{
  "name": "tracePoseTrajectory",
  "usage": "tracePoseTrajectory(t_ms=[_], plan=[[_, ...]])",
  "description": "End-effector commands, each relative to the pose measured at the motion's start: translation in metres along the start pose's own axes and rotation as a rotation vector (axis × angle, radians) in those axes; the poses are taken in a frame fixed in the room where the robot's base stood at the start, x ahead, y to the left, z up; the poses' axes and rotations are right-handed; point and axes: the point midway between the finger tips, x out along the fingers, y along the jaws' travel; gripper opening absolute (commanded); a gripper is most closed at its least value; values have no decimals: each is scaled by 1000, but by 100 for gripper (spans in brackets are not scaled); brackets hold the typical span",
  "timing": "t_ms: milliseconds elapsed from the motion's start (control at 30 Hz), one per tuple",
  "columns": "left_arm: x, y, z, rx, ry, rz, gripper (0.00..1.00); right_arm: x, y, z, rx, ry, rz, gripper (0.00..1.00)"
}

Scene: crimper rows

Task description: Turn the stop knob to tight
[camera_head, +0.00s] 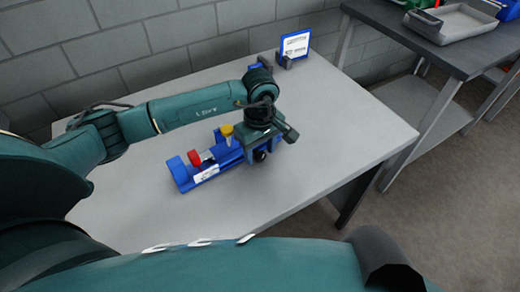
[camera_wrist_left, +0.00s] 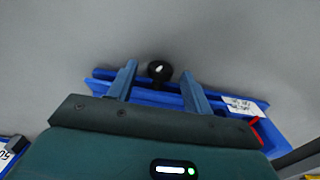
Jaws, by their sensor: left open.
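A blue crimper fixture (camera_head: 214,168) lies on the grey table. It carries a red part (camera_head: 194,158), a yellow part (camera_head: 227,130) and a white label (camera_head: 206,174). A round black knob (camera_head: 259,155) shows at its right side, under my left gripper (camera_head: 262,147). In the left wrist view the black knob (camera_wrist_left: 160,71) has a white mark on top and sits between the tips of my open left gripper (camera_wrist_left: 158,72), with a gap on both sides. Its tight marking cannot be read. My right gripper is out of view.
A blue-framed sign (camera_head: 296,45) stands at the table's back edge by the block wall. A dark bench (camera_head: 450,55) with a grey tray (camera_head: 455,22) is at the right. The table (camera_head: 340,120) is clear right of the fixture.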

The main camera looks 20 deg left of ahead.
Motion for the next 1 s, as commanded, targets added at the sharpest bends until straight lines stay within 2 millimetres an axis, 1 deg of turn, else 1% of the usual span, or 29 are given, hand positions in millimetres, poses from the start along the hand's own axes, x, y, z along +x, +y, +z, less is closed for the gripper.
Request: tracePoseTrajectory(t_ms=[100, 367, 900, 1000], plan=[[5, 0, 0, 0, -1, 0, 50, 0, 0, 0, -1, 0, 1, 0], [6, 0, 0, 0, -1, 0, 49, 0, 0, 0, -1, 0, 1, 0], [5, 0, 0, 0, -1, 0, 6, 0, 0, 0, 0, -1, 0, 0], [6, 1, 0, -1, 0, -11, 5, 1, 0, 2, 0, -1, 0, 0]])
